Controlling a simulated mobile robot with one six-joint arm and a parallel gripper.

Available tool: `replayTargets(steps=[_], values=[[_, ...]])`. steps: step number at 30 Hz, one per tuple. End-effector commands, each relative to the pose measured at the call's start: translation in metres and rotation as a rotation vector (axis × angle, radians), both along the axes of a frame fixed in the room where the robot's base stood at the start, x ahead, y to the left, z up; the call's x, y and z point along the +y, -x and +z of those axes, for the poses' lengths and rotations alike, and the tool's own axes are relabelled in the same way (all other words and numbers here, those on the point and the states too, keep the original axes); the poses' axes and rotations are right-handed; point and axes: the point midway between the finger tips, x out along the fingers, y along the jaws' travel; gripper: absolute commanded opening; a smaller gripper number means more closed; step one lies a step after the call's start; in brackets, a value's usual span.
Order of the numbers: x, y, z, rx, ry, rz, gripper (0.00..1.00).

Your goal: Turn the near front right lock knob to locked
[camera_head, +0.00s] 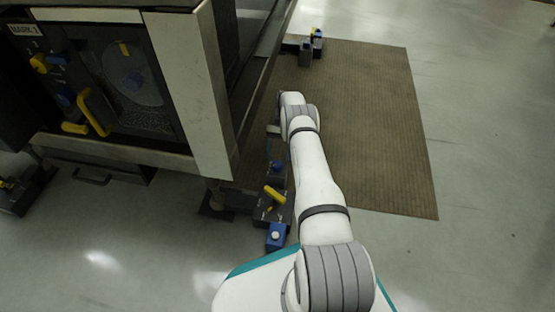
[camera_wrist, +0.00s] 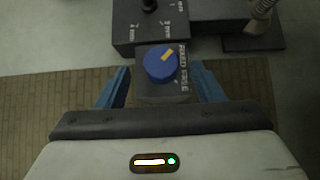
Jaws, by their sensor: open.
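The lock knob is a round blue knob (camera_wrist: 159,62) with a yellow mark slanting toward its upper right. It sits on a dark block with white lettering along its right side, only partly readable. In the head view the knob (camera_head: 277,166) shows small, just left of my forearm. My gripper (camera_wrist: 161,87) is open in the wrist view, with one blue finger on each side of the knob's block. I see no finger touching the knob; the finger height relative to it cannot be told. In the head view the fingers are mostly hidden.
A yellow lever (camera_head: 273,195) and a blue block with a white button (camera_head: 276,236) stand nearer on the same foot unit. The large machine cabinet (camera_head: 204,95) rises close on the left. A brown mat (camera_head: 375,130) lies clear on the right.

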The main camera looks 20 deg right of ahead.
Motion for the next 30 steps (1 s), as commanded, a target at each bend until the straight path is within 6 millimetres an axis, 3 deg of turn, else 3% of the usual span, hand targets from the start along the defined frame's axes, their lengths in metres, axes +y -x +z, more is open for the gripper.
replayTargets(steps=[8, 30], values=[[-0.005, -0.009, 0.021, 0.002, -0.001, 0.011, 0.61], [-0.01, -0.008, 0.022, 0.002, -0.001, 0.004, 0.61]])
